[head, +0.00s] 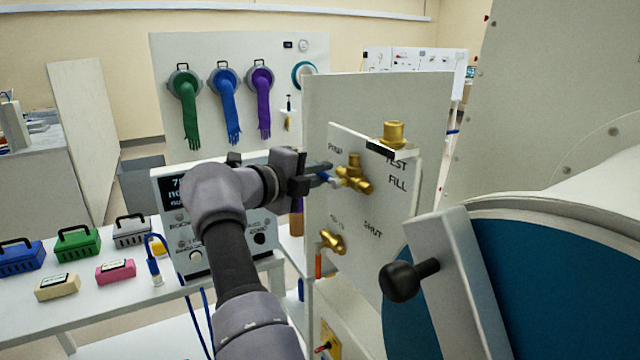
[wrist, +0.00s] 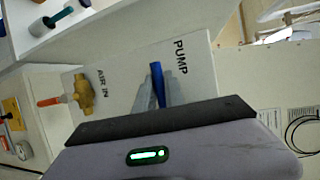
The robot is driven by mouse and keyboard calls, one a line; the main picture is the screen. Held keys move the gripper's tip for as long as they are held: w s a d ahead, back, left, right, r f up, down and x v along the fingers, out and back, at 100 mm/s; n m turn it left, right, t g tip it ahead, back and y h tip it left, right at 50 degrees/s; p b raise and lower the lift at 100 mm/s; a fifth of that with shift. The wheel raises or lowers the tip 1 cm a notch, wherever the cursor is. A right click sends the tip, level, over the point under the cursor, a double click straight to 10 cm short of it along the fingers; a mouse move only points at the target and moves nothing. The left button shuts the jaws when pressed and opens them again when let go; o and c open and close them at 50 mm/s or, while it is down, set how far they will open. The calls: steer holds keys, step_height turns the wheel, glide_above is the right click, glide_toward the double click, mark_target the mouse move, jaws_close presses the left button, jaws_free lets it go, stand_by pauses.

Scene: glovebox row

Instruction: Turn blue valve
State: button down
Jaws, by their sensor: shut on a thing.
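The blue valve is a brass body (head: 353,178) on an upright white panel, with a blue handle (head: 324,177) pointing left toward my arm. In the wrist view the blue handle (wrist: 157,78) stands beside the word PUMP. My gripper (head: 318,172) is at the handle, with its fingers shut on it. The fingers also show in the wrist view (wrist: 160,95), one on each side of the handle. The fingers and the gripper body hide part of the handle and the brass body in the wrist view.
A second brass valve (head: 332,240) with an orange handle (head: 318,265) sits lower on the panel, marked AIR IN in the wrist view. A brass fitting (head: 394,134) tops the panel. A black knob (head: 400,282) juts out at right. An instrument box (head: 175,225) stands behind my arm.

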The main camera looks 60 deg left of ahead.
stand_by(0.5)
steer(key=c, duration=1.4)
jaws_free()
steer(key=shift+c, duration=0.2)
steer(key=shift+d+b, duration=0.15)
steer(key=shift+b, duration=0.2)
